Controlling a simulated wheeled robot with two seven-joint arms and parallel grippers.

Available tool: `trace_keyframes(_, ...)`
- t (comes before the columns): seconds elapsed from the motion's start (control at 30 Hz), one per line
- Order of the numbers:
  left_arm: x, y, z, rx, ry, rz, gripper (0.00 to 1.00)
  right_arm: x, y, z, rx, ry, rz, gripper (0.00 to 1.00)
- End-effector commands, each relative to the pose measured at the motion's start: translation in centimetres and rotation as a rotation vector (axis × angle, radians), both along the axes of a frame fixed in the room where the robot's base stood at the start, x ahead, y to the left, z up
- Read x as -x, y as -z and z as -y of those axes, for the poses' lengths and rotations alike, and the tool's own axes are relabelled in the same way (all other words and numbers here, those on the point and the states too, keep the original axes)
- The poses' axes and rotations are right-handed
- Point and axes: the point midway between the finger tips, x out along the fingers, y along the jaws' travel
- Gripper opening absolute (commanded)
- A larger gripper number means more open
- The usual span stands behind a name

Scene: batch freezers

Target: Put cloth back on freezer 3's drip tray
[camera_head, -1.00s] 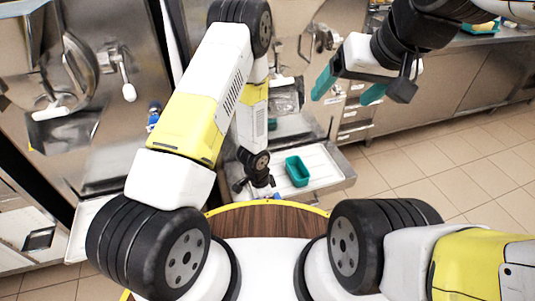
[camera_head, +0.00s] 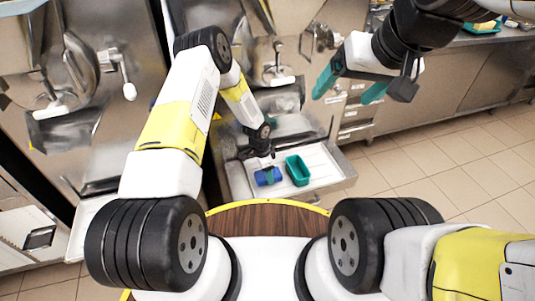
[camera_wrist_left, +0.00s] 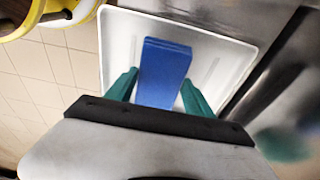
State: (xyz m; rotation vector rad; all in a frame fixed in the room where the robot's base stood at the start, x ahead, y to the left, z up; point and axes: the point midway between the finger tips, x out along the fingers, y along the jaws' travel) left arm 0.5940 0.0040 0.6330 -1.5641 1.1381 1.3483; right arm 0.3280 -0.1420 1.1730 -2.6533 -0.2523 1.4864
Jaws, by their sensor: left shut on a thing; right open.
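The blue cloth (camera_head: 268,177) is a folded blue block at the white drip tray (camera_head: 325,177) of the freezer in the middle of the head view. My left gripper (camera_head: 266,170) is shut on it, with a teal finger showing over the blue. In the left wrist view the cloth (camera_wrist_left: 163,72) lies between the two teal fingers, with the white tray (camera_wrist_left: 225,48) behind it. I cannot tell whether the cloth touches the tray floor. My right gripper (camera_head: 348,91) is open, empty and raised at the upper right.
Another freezer (camera_head: 120,75) is at the left. A steel counter (camera_head: 465,75) runs along the right back. The tiled floor (camera_head: 440,165) at the right is clear.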

Motion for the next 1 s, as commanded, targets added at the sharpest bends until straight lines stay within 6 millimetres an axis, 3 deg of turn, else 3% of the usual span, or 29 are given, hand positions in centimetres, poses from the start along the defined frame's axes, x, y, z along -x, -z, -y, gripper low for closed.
trace_keyframes(0.1, 0.0, 1.8, 0.1, 0.0, 0.001, -0.001, 0.21, 0.0, 0.0, 0.0, 0.0, 0.0, 0.0, 0.83)
trace_keyframes(0.3, 0.0, 2.0, 0.1, 0.001, 0.001, 0.001, 0.21, 0.0, 0.0, 0.0, 0.0, 0.0, 0.0, 0.83)
trace_keyframes(0.33, 0.0, 2.0, 0.1, 0.001, 0.001, 0.001, 0.63, 0.0, 0.0, 0.0, 0.0, 0.0, 0.0, 0.83)
trace_keyframes(0.43, 0.0, 2.0, 0.1, 0.001, 0.001, 0.001, 0.83, 0.0, 0.0, 0.0, 0.0, 0.0, 0.0, 0.83)
trace_keyframes(0.77, 0.0, 1.9, 0.0, 0.001, 0.001, 0.001, 0.83, 0.0, 0.0, 0.0, 0.0, 0.0, 0.0, 0.83)
trace_keyframes(1.0, 0.0, -1.2, -0.4, 0.002, 0.0, 0.005, 0.83, 0.0, 0.0, 0.0, 0.0, 0.0, 0.0, 0.83)
